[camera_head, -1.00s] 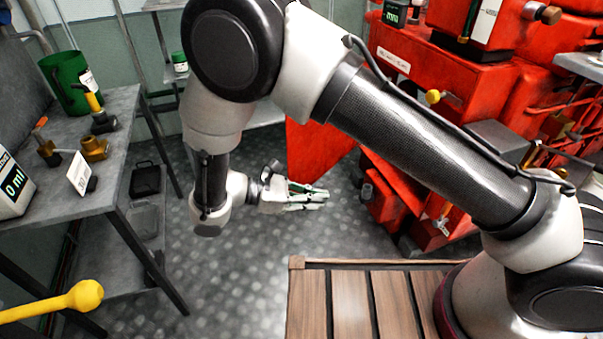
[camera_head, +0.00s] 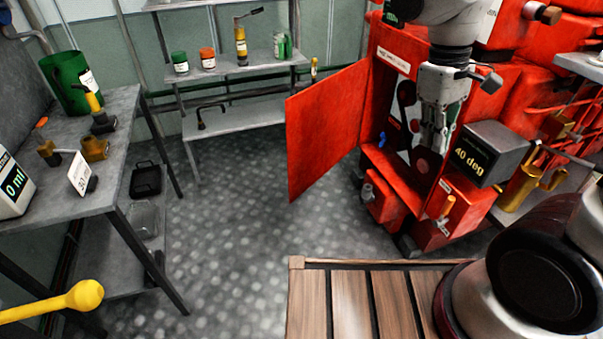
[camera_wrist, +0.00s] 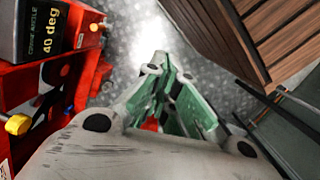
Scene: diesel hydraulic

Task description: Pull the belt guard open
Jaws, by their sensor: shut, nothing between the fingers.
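The belt guard (camera_head: 326,128) is a flat red panel in the head view. It stands swung out to the left of the red engine housing (camera_head: 395,45), with its opening and dark belt parts (camera_head: 408,105) showing. My gripper (camera_head: 428,150) points down in front of the right part of that opening, apart from the panel. Its fingers are shut with nothing between them. The wrist view shows the pale green fingers (camera_wrist: 168,75) over the floor; I cannot make out the belt guard there.
A box reading 40 deg (camera_head: 485,152) stands close to the right of my gripper; it also shows in the wrist view (camera_wrist: 50,28). A workbench (camera_head: 110,130) is at left, shelves (camera_head: 245,68) at the back. The metal floor (camera_head: 245,230) between is clear.

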